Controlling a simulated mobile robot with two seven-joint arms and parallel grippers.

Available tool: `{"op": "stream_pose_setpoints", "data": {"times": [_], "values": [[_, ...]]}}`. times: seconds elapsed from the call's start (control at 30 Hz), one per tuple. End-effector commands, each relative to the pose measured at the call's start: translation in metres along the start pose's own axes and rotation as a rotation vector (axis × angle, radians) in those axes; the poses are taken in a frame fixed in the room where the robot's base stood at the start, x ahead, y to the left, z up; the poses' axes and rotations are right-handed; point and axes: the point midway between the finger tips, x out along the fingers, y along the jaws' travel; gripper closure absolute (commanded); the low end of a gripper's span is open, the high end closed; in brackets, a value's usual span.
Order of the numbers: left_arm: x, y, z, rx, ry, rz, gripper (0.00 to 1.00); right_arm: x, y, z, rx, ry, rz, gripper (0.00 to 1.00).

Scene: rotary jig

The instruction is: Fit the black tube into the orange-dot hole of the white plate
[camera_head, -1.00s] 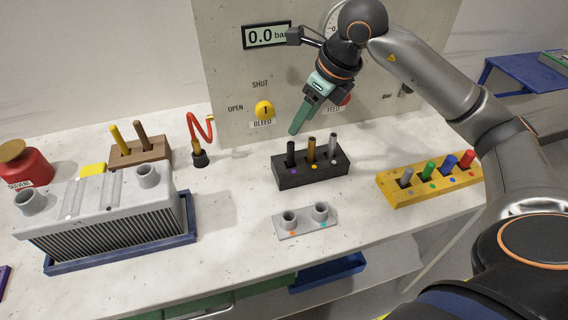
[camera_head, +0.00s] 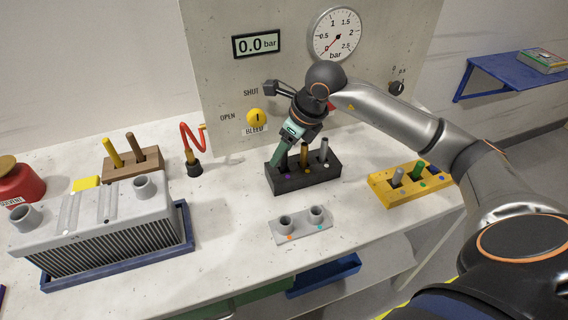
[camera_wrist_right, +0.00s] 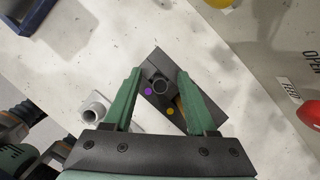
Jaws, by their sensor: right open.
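The black tube (camera_wrist_right: 160,86) stands upright in the purple-dot hole of a black block (camera_head: 318,180). In the wrist view its round top lies between the two green fingers. My right gripper (camera_wrist_right: 158,74) is open, with a finger on each side of the tube and gaps between. In the head view the right gripper (camera_head: 277,163) comes down over the block's left end and mostly hides the tube. The white plate (camera_head: 302,231) lies in front of the block. It has two raised round holes, and the left one (camera_head: 285,222) is beside the orange dot. My left gripper is not in view.
A brass tube (camera_head: 304,156) and a grey tube (camera_head: 324,153) stand in the same block, close to the gripper. A yellow block (camera_head: 405,193) with tubes is at right. A grey finned unit (camera_head: 100,235) is at left. The gauge panel (camera_head: 225,90) rises behind.

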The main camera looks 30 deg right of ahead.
Motion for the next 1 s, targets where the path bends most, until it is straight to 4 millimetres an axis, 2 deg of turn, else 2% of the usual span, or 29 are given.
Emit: {"op": "stream_pose_setpoints", "data": {"times": [0.1, 0.2, 0.47, 1.0], "values": [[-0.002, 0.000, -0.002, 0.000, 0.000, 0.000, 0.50, 0.019, 0.000, -0.002, 0.001, 0.003, 0.002, 0.43], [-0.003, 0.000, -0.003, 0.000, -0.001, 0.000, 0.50, 0.029, 0.000, -0.002, 0.001, 0.002, 0.002, 0.43], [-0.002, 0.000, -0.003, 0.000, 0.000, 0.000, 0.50, 0.032, 0.000, -0.002, -0.001, 0.001, -0.001, 0.43], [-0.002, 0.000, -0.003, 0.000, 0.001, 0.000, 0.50, 0.031, -0.001, -0.002, 0.000, 0.000, -0.001, 1.00]]}}
